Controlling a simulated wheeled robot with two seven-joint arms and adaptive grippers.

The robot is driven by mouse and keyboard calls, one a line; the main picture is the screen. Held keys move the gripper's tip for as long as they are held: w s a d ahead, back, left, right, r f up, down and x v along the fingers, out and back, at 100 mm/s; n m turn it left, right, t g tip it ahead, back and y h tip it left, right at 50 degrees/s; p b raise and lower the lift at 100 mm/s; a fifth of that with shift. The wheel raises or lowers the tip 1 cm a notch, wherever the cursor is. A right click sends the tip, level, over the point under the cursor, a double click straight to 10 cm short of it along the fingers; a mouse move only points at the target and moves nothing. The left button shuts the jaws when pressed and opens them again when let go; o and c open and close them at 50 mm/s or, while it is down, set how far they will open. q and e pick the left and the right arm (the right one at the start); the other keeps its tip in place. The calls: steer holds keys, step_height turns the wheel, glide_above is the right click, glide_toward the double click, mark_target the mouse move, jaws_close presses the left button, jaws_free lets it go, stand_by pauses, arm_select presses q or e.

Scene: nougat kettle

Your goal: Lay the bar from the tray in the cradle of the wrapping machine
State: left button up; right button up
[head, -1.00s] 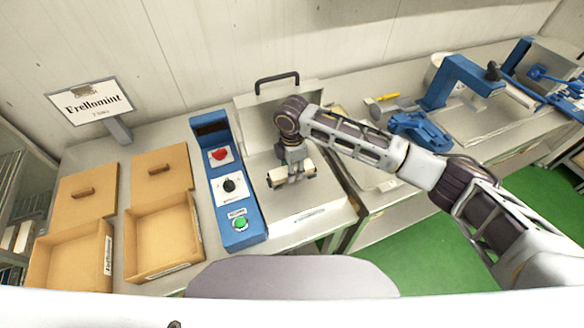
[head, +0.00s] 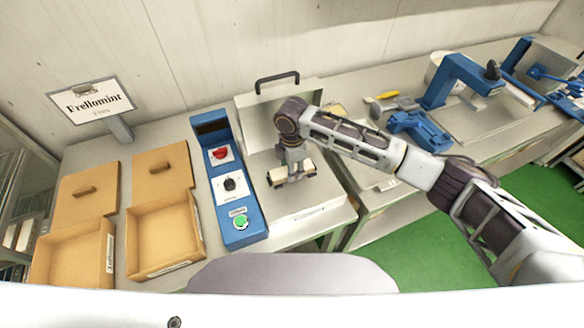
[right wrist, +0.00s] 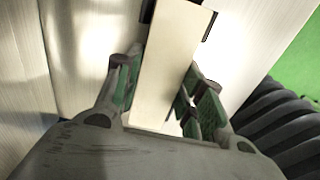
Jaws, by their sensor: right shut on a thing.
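My right gripper (head: 295,174) points down over the metal bed of the wrapping machine (head: 315,203), which has a raised lid with a black handle behind. The gripper is shut on a pale cream bar (head: 278,175). In the right wrist view the bar (right wrist: 170,50) lies lengthwise between the green-padded fingers (right wrist: 163,80). Dark bracket-like pieces of the cradle (right wrist: 210,25) show beside the bar's far end. I cannot tell whether the bar rests in the cradle or hangs just above it. My left gripper is not in view.
A blue control box (head: 232,185) with red and green buttons stands just left of the machine. Two open cardboard boxes (head: 165,238) with lids behind them are further left, near a sign (head: 92,100). Blue tools (head: 420,130) and a blue press (head: 465,80) lie right.

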steer(key=shift+f+p, duration=0.2)
steer(key=shift+p, duration=0.1)
stand_by(0.4)
steer(key=o, duration=1.6)
steer(key=shift+r, duration=0.1)
steer(key=shift+r, duration=3.95)
steer(key=shift+s+f, duration=0.1)
